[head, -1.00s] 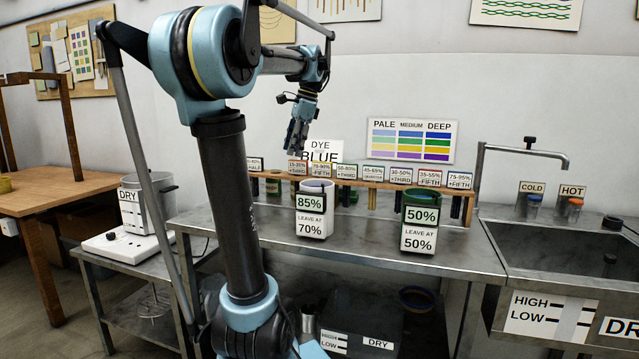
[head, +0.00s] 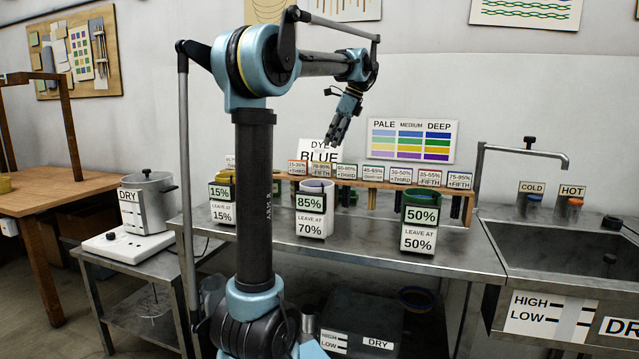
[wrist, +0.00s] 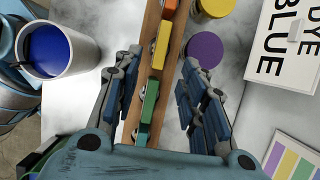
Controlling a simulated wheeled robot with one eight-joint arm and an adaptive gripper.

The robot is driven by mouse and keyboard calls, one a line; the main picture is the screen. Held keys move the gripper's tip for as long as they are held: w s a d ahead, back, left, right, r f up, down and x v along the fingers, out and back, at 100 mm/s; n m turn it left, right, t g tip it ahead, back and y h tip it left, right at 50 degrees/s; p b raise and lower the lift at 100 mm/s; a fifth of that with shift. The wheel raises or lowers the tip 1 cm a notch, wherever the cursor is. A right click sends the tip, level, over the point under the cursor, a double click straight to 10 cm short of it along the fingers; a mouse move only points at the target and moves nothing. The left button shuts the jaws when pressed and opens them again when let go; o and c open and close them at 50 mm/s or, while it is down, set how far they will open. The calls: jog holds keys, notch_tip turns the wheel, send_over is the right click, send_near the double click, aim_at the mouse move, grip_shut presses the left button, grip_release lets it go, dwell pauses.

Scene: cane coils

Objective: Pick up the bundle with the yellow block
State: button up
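In the wrist view a yellow block (wrist: 160,45) sits on a wooden rack (wrist: 137,95), between an orange block (wrist: 170,7) and a green block (wrist: 149,100). Whatever hangs below the yellow block is hidden from above. My gripper (wrist: 160,58) is open and empty, with one finger on each side of the rack. The yellow block shows between the fingertips, with no clear contact. In the head view my gripper (head: 336,135) is above the long rack (head: 400,185) at the back of the steel table. The yellow block cannot be made out there.
A white container (head: 316,200) marked 85% stands in front of the rack and holds blue liquid (wrist: 50,48). A green container (head: 420,215) and a 15% card (head: 222,200) flank it. Purple (wrist: 204,49) and yellow (wrist: 216,7) lids and a dye sign (wrist: 285,45) lie behind the rack.

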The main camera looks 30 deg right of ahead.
send_over(322, 177)
jog(key=d, duration=0.2)
jog(key=f, duration=0.3)
jog(key=s+f, duration=0.1)
jog(key=f, duration=0.1)
jog(key=shift+a+f, duration=0.1)
jog(key=shift+f, duration=0.25)
jog(key=shift+w+x, duration=0.2)
jog(key=shift+x, duration=2.3)
grip_shut()
